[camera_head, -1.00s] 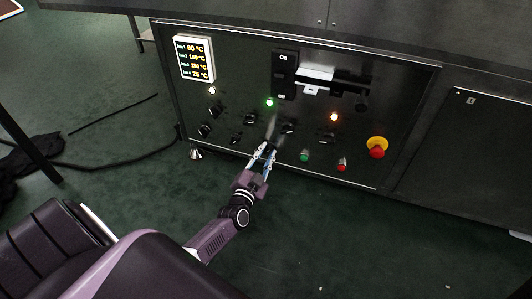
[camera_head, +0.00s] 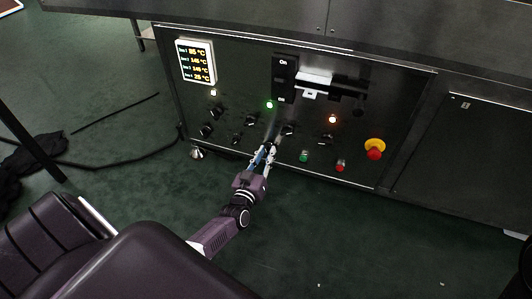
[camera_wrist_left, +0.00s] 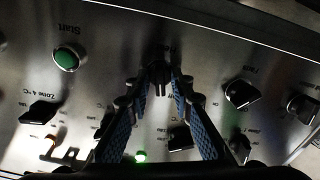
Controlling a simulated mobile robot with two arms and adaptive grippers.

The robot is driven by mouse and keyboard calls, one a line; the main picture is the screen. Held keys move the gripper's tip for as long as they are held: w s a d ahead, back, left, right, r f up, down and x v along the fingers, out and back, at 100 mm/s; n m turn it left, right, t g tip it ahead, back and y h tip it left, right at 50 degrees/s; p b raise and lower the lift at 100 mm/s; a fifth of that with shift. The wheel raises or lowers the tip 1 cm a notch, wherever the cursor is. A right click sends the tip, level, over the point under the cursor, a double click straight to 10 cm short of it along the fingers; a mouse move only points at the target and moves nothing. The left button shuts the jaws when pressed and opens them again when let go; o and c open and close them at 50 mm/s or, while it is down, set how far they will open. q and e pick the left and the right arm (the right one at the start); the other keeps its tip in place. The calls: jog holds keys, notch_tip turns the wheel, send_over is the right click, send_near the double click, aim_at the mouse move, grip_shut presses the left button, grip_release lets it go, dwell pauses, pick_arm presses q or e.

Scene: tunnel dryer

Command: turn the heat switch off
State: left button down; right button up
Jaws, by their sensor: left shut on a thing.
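The heat switch (camera_wrist_left: 159,76) is a dark knob low on the dryer's control panel. In the left wrist view, which shows the panel upside down, it sits between my fingertips under a label mostly hidden except for an "H". My left gripper (camera_head: 268,150) reaches the panel's lower middle and is shut on this knob; it also shows in the left wrist view (camera_wrist_left: 161,80). In the head view the fingers mostly hide the knob, and I cannot read its position. My right gripper is not in view.
Other black knobs (camera_head: 206,130) surround the gripper. A green button (camera_head: 304,156), a red button (camera_head: 340,167) and a red-and-yellow emergency stop (camera_head: 374,150) are to the right. A temperature display (camera_head: 196,62) and lit lamps, one green (camera_head: 269,105), are above. The floor in front is clear.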

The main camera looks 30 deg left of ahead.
pick_arm(q)
jog(key=n, duration=0.4)
jog(key=shift+n, duration=0.4)
dwell(0.4)
jog(key=c, duration=2)
grip_release()
jog(key=v, duration=1.2)
